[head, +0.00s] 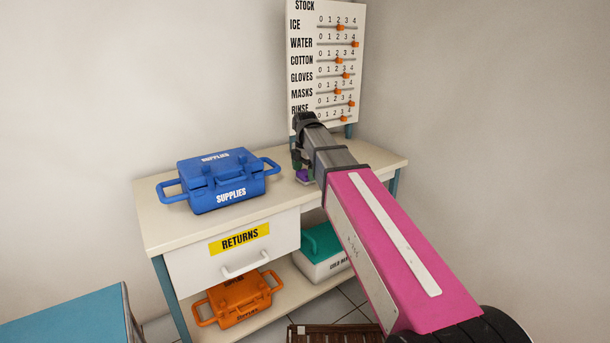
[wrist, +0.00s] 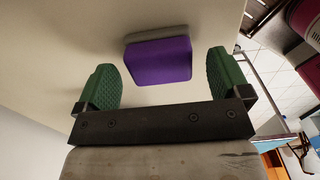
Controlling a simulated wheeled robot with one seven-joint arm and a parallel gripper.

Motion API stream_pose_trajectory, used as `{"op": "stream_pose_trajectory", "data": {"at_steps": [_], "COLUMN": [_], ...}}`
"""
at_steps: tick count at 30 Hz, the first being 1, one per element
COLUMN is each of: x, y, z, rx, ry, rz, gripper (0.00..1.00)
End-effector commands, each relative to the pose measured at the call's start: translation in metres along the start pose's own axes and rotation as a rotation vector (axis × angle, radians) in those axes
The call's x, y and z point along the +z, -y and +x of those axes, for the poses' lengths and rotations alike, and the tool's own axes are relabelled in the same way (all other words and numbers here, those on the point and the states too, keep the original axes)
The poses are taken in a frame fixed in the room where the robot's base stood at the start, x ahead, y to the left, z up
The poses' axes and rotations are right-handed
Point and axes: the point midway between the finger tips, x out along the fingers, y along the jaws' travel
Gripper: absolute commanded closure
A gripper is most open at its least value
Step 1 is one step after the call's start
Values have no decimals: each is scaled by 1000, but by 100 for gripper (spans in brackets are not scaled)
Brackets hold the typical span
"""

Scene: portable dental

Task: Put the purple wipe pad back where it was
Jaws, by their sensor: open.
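The purple wipe pad (wrist: 160,63) lies on the cream tabletop of the bench (head: 160,228), toward its back right. It has a purple face and a greyish layer along its far edge in the wrist view. In the head view only a small part of the pad (head: 302,175) shows below my gripper (head: 303,168). In the wrist view my gripper (wrist: 165,88) is open, with one green finger on each side of the pad and gaps between them. The pad sits a little beyond the middle of the fingers and is not held.
A blue supplies case (head: 225,183) stands on the bench's left. A stock board (head: 328,65) with orange sliders stands at the back. A returns drawer (head: 235,250) is shut below. An orange case (head: 238,298) and a teal-lidded cooler (head: 323,252) sit on the lower shelf.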

Motion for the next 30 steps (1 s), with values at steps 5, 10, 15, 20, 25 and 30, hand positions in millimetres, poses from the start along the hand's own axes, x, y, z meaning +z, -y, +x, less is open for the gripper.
{"op": "stream_pose_trajectory", "data": {"at_steps": [5, 10, 15, 20, 25, 30], "x": [0, 0, 0, 0, 0, 0], "y": [-1, -1, -1, 0, 0, 0], "z": [-32, -62, -87, -100, -104, -104], "rx": [2, 2, 2, 0, 0, 0], "ry": [1, 1, 1, 0, 0, 0], "rz": [0, 0, 0, 0, 0, 0], "gripper": [5, 5, 5, 5, 5, 5]}}
